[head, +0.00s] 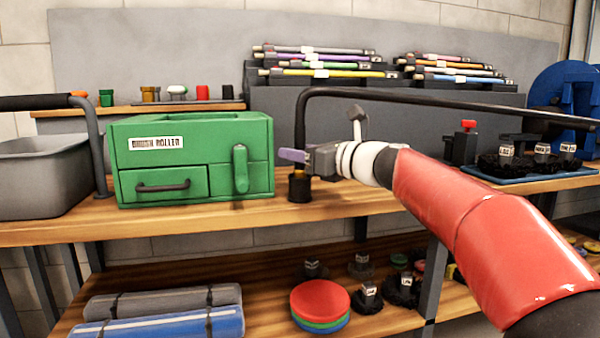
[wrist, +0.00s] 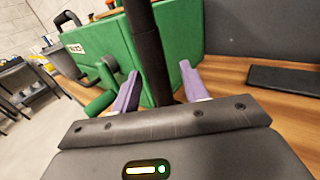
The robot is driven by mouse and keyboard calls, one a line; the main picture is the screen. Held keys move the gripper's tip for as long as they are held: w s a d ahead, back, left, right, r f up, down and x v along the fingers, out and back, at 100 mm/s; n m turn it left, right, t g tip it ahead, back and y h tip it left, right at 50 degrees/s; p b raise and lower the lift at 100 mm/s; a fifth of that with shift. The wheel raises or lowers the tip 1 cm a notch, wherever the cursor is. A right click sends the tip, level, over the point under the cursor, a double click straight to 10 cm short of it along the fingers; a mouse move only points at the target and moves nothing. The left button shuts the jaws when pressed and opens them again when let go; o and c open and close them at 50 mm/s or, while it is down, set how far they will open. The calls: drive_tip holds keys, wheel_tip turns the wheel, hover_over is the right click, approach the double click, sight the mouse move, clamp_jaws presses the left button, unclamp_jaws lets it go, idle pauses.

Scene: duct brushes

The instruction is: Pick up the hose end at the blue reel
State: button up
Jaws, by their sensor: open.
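The blue reel (head: 562,92) stands at the right end of the bench. A black hose (head: 420,97) runs left from it above the bench, then bends down beside the green box. Its hose end (head: 299,187) is a dark, thicker piece under a small yellow band, low at the bench top; I cannot tell whether it sits in a holder. My gripper (head: 292,156) is at the hanging stretch, just above that end. In the wrist view the hose (wrist: 147,45) passes between the open purple fingers of my gripper (wrist: 160,85). Its lower tip is hidden there.
The green box (head: 190,125) stands close left of the hose, with a grey bin (head: 45,175) beyond it. A rack of coloured rods (head: 385,75) is behind. A blue tray of brushes (head: 530,170) lies right. Bench space (head: 345,198) in front is clear.

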drive_tip(key=shift+a, duration=0.1)
clamp_jaws()
drive_tip(key=shift+r, duration=0.15)
wheel_tip(320, 180, up, 10)
drive_tip(key=p, duration=0.4)
drive_tip(key=shift+p, duration=0.3)
